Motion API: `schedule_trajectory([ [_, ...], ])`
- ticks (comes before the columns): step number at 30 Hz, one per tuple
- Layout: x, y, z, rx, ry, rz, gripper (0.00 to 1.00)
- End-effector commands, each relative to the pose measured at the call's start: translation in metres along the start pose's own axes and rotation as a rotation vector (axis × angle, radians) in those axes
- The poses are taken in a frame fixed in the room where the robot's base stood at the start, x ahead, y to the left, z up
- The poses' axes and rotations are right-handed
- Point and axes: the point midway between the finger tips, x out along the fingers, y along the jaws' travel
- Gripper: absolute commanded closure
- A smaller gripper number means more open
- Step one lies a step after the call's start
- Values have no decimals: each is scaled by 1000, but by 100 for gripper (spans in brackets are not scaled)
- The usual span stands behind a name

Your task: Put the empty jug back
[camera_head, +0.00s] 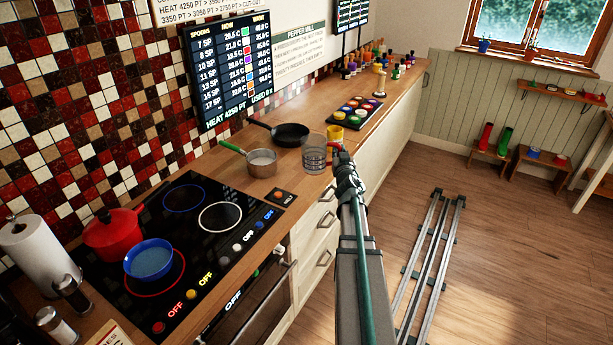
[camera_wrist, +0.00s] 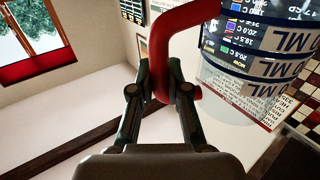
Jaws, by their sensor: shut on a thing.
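The jug (camera_head: 314,160) is clear with measuring bands and a red handle. In the head view it is upright at the counter's front edge, right of the steel saucepan; whether it touches the counter I cannot tell. No liquid shows in it. My gripper (camera_head: 341,158) is shut on the red handle from the front side. In the wrist view my gripper (camera_wrist: 160,82) has its fingers closed around the lower part of the handle, and the jug (camera_wrist: 245,85) is at upper right, partly cut off by the frame.
A steel saucepan (camera_head: 262,163) with a green handle, a black frying pan (camera_head: 291,134) and a yellow mug (camera_head: 335,133) stand close around the jug. A tray (camera_head: 339,121) of coloured pots is behind. A blue pot (camera_head: 149,258) and red pot (camera_head: 112,233) are on the hob.

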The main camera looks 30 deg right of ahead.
Motion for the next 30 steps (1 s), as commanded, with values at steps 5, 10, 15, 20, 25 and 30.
schedule_trajectory([
  [5, 11, 13, 9, 5, -4, 10, 100],
  [10, 42, 4, 25, 6, -3, 7, 100],
  [15, 80, -5, 42, 6, -4, 8, 100],
  [20, 106, -13, 68, 6, -4, 8, 100],
  [25, 123, -18, 88, 5, -3, 9, 100],
  [30, 130, -20, 94, 5, -3, 9, 100],
])
